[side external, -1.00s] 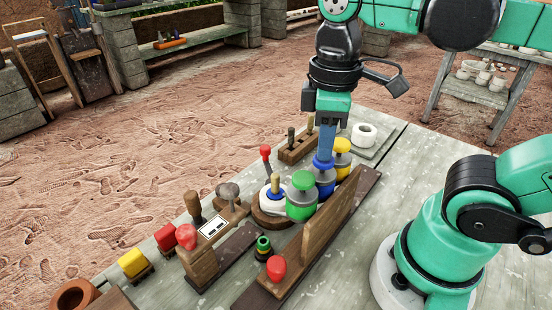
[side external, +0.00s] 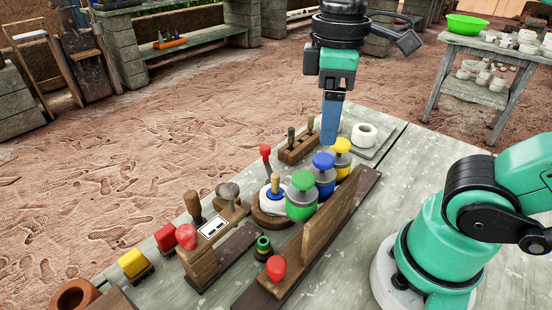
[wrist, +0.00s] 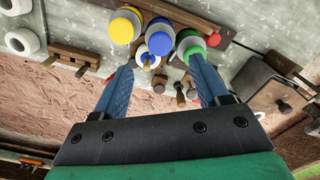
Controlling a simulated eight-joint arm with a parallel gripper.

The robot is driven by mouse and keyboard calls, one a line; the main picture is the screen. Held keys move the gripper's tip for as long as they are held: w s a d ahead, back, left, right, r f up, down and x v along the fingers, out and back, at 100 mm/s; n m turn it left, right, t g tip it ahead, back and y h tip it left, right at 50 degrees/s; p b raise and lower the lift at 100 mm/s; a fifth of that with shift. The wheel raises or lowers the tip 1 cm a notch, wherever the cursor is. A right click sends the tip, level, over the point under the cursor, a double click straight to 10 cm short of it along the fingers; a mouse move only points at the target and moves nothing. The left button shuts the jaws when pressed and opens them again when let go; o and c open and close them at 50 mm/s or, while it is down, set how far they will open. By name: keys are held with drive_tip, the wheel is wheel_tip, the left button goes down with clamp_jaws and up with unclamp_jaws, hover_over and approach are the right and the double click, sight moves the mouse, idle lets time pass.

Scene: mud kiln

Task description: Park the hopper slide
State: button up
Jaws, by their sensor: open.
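My gripper (side external: 331,140) is open and empty, pointing down above and behind the blue-topped jar (side external: 324,163). In the wrist view its two blue fingers (wrist: 160,70) are spread apart with nothing between them but the view beyond. No part is labelled as the hopper slide. One red knob (side external: 277,268) sits at the near end of a long dark wooden rail (side external: 262,297) beside an upright board (side external: 328,222). Another red knob (side external: 186,236) is on a wooden block (side external: 201,265) at left. I cannot tell which belongs to the slide.
Green-topped (side external: 302,197) and yellow-topped (side external: 341,158) jars flank the blue one. A wooden rack (side external: 299,150) and white ring (side external: 364,133) stand behind. Yellow (side external: 132,263) and red (side external: 166,238) blocks line the left edge. The table's right side is mostly clear, near my base.

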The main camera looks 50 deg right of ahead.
drive_tip(key=s+a+n, duration=0.1)
drive_tip(key=a+n, duration=0.6)
drive_tip(key=a, duration=0.5)
hover_over(277, 263)
wheel_tip(277, 263, down, 11)
drive_tip(key=shift+a+f, duration=0.1)
drive_tip(key=shift+f, duration=3.05)
clamp_jaws()
